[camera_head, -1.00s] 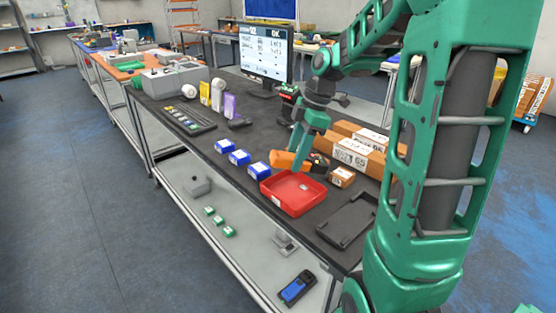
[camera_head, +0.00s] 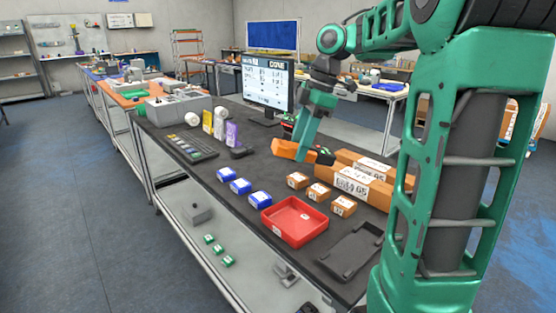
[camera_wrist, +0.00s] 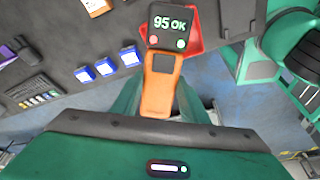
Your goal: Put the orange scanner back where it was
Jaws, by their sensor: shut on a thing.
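The orange scanner (camera_head: 290,150) is in my gripper (camera_head: 306,148), above the dark table toward its back, left of the long cardboard boxes. In the wrist view the scanner (camera_wrist: 158,92) shows an orange handle and a dark head whose display reads "95 OK". My gripper (camera_wrist: 158,112) is shut on its handle; the fingertips are partly hidden by the scanner. A shallow black tray (camera_head: 375,234), apparently empty, lies at the table's near right end. I cannot tell from these frames where the scanner lay before.
A red bin (camera_head: 268,226) stands left of the black tray. Three small brown boxes (camera_head: 343,206) and long cardboard boxes (camera_head: 364,187) lie behind it. Three blue boxes (camera_head: 240,186) line the front edge. A keyboard (camera_head: 194,147) and a monitor (camera_head: 268,82) reading "DONE" are farther back.

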